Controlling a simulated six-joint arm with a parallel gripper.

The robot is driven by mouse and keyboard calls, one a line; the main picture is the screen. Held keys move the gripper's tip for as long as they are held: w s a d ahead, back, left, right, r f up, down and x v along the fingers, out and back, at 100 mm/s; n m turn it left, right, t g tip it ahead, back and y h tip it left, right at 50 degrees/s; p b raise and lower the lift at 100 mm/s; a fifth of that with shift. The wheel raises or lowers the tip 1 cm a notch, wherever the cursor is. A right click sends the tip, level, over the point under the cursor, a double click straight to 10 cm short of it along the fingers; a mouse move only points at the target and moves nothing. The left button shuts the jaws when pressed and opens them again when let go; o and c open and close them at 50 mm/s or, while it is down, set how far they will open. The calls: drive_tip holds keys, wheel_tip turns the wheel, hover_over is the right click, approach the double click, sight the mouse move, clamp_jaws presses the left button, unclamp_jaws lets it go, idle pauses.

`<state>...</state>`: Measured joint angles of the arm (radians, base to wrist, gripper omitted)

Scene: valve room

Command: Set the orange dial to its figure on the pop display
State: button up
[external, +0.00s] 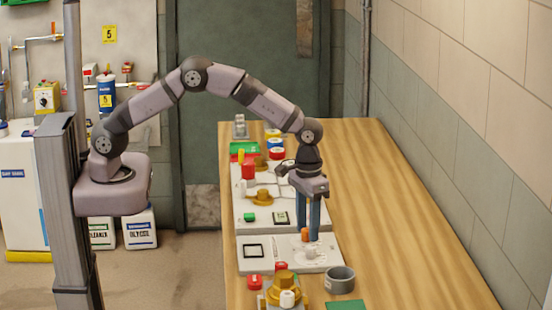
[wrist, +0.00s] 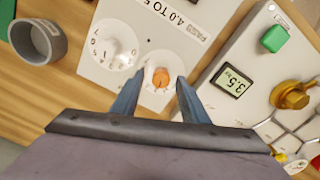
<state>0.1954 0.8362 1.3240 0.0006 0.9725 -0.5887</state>
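The orange dial (external: 305,234) is a small knob on a pale panel (external: 279,268). In the wrist view the orange dial (wrist: 161,77) shows between the tips of my gripper's (wrist: 160,82) two blue fingers. My gripper (external: 313,238) points straight down over the panel and is open; I cannot tell whether a finger touches the dial. A lit display (wrist: 233,82) on the neighbouring panel appears to read 3.5 with a small, unclear unit. It also shows in the external view (external: 280,218), too small to read. I cannot tell which display is the pop one.
A white numbered dial (wrist: 113,46) sits beside the orange one, near printed text starting "4.0 TO 5". A grey cup (external: 340,280) stands close by. The farther panel carries a green button (external: 249,217) and brass valve (external: 262,198). The table's right side is clear.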

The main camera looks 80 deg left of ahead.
sight(306, 230)
drive_tip(key=shift+s, duration=0.1)
drive_tip(key=shift+r+b, duration=1.2)
drive_tip(key=shift+r, duration=2.4)
drive_tip(key=shift+s+a, duration=0.3)
drive_tip(key=shift+s, duration=0.1)
drive_tip(key=s+a+f+m, duration=0.1)
drive_tip(key=s+a+m, duration=0.15)
drive_tip(key=s, duration=0.65)
drive_tip(key=s+a+f+m, duration=0.1)
drive_tip(key=s+a, duration=0.3)
drive_tip(key=s, duration=0.6)
drive_tip(key=s+a+f+m, duration=0.1)
drive_tip(key=s+a+f, duration=0.15)
drive_tip(key=s, duration=0.65)
wheel_tip(306, 230, down, 12)
drive_tip(key=b, duration=1.2)
drive_tip(key=shift+a+r, duration=0.2)
drive_tip(key=shift+r, duration=0.05)
